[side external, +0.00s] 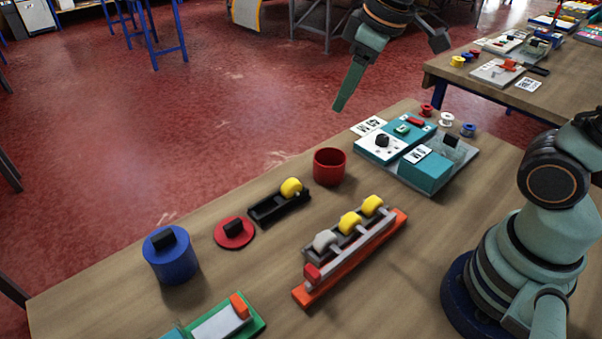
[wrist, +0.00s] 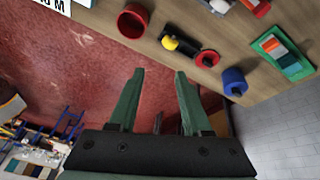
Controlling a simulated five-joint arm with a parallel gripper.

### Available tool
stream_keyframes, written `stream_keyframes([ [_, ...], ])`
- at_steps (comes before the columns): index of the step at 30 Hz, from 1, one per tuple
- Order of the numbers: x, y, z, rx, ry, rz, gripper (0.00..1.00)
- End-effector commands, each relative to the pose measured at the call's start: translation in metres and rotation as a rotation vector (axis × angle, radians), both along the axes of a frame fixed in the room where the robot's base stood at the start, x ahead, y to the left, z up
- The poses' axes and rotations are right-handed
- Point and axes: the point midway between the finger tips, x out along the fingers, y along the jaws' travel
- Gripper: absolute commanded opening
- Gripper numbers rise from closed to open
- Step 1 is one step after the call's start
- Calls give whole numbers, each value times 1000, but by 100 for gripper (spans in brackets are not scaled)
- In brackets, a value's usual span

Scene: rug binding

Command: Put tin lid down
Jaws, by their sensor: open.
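The tin lid, a flat red disc with a black block handle (side external: 234,232), lies on the wooden table between the blue tin and a black holder. It also shows in the wrist view (wrist: 208,59). An open red tin (side external: 329,167) stands upright behind it to the right, with no lid on it; the wrist view shows it too (wrist: 132,21). A blue tin (side external: 171,262) with a black handle on top stands at the left. My gripper (wrist: 160,75) is open and empty, raised beyond the table's far edge, apart from the lid and tins.
A black holder with a yellow roll (side external: 279,203) sits between lid and red tin. An orange-based rack (side external: 350,255) with several rollers stands in front. A grey tray with teal blocks (side external: 440,178) is at the right. A green board (side external: 252,327) lies at the near edge.

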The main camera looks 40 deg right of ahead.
Motion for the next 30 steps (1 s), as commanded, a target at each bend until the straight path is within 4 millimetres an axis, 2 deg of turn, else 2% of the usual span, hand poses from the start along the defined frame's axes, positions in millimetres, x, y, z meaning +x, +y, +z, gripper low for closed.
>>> stream_keyframes([
  [3,-25,-23,-1,49,-55,-168,49],
  [10,-51,-45,-10,115,-116,-367,49],
  [30,-55,-48,-13,127,-124,-400,49],
])
